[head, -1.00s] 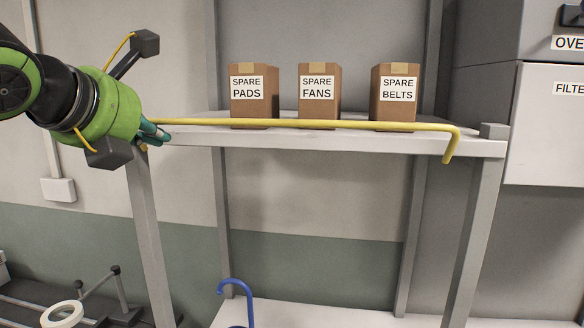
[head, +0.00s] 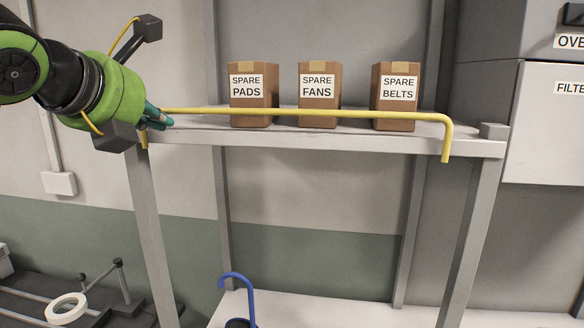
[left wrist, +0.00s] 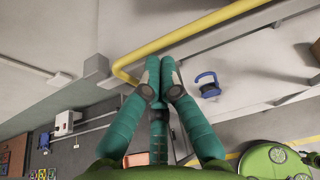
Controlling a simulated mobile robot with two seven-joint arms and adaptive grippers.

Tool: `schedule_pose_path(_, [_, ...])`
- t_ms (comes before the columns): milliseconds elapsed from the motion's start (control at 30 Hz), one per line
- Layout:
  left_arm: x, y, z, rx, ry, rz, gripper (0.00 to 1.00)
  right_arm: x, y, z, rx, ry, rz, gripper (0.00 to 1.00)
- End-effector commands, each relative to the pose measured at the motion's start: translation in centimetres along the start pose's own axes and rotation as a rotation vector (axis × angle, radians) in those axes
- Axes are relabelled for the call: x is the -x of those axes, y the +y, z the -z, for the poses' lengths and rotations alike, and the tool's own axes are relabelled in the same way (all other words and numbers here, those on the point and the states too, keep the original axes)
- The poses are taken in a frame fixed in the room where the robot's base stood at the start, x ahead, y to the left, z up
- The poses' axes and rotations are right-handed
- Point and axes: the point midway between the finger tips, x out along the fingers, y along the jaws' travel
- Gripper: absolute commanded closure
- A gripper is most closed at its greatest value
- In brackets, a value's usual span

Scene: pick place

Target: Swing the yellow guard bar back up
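The yellow guard bar (head: 320,113) runs across the front of the shelf, just above its front edge. Its right end bends down over the front edge. A short yellow piece shows below my gripper at the left post. My left gripper (head: 163,121) is at the bar's left end, its teal fingers just under and against the bar as far as I can tell. In the left wrist view the fingertips (left wrist: 160,78) are together, with the bar (left wrist: 195,37) crossing just beyond them and its bend close by. No bar shows between the fingers. My right gripper is not in view.
Boxes labelled spare pads (head: 253,97), spare fans (head: 318,97) and spare belts (head: 395,98) stand on the shelf (head: 330,138) behind the bar. A blue hooked object (head: 236,280) stands below. A grey cabinet (head: 545,120) is at the right. Space in front of the shelf looks clear.

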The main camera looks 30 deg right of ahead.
Motion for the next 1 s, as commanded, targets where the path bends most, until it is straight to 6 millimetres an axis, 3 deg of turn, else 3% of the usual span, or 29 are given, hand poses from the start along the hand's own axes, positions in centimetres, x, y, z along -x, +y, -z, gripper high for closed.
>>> schedule_pose_path(367, [0.1,0.0,0.5,0.001,0.004,0.000,1.00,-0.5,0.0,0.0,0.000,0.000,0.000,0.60])
schedule_pose_path(1000, [6.1,0.0,2.4,0.000,0.003,-0.001,1.00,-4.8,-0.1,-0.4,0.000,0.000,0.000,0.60])
